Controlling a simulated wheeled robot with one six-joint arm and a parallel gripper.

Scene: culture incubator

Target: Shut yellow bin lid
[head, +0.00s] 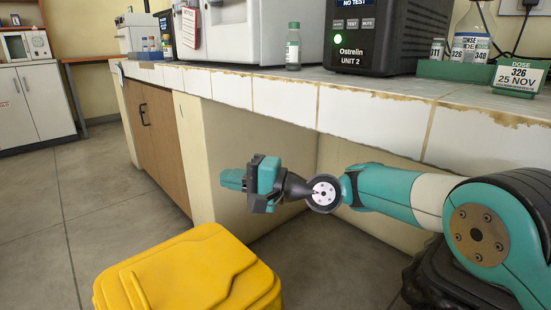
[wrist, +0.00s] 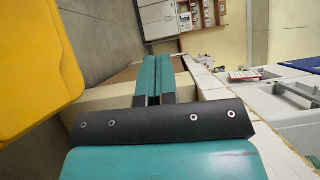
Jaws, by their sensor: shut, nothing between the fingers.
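The yellow bin (head: 130,289) stands on the floor at the lower left of the head view, cut off by the bottom edge. Its yellow lid (head: 190,268) lies over the top and looks down, but I cannot tell whether it is fully seated. Part of the yellow bin also shows at the left of the wrist view (wrist: 35,70). My gripper (head: 232,180) is above and beyond the bin, apart from it, pointing left. Its teal fingers are together with nothing between them in the wrist view (wrist: 158,62).
A tiled counter (head: 290,98) with a worn edge runs above and behind my arm. It carries a small bottle (head: 293,47), a black incubator unit (head: 385,35) and a green dose sign (head: 519,78). A brown cabinet door (head: 158,140) is below. Floor is clear at left.

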